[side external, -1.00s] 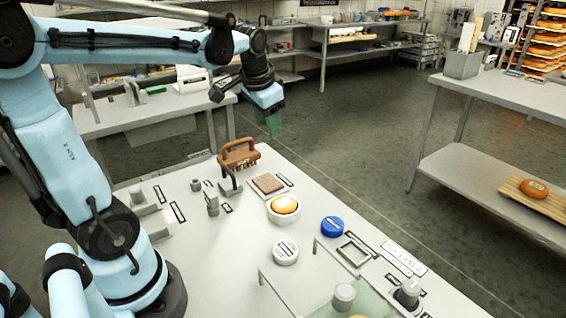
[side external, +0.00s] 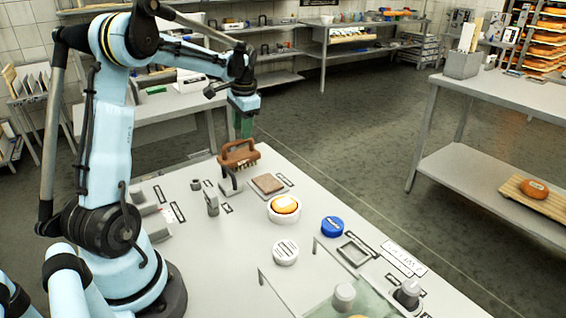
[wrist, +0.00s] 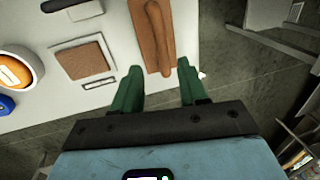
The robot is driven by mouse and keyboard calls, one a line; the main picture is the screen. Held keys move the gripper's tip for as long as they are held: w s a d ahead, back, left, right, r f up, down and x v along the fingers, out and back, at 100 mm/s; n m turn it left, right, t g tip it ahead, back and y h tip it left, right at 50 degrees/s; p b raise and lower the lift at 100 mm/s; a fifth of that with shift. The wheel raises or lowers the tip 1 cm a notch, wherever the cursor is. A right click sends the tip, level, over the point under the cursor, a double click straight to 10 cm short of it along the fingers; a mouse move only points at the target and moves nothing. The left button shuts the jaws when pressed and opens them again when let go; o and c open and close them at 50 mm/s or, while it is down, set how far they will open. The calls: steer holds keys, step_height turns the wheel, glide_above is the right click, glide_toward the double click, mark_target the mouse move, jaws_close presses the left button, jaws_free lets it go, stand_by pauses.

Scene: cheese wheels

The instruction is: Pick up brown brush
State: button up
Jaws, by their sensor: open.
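The brown brush (side external: 239,155) has a looped handle on top and bristles below. It sits on a stand at the far end of the white table (side external: 300,171). In the wrist view the brush (wrist: 153,38) lies just ahead of the fingertips, a little left of the midline between them. My gripper (side external: 244,128) points down above the brush in the side view, and a gap to the handle is hard to judge.
A flat brown square (side external: 268,184) lies right of the brush. Small grey weights (side external: 211,201) stand left of the brush. The table's edge is close by.

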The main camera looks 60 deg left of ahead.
mark_target(240, 142)
steer(key=shift+s+a+f, duration=0.1)
steer(key=shift+a+f, duration=0.2)
steer(key=shift+f, duration=0.7)
steer(key=shift+s+a+f, duration=0.1)
steer(key=shift+a+f, duration=0.15)
steer(key=shift+f, duration=0.8)
steer(key=shift+a+f, duration=0.3)
steer(key=shift+f, duration=0.7)
jaws_close()
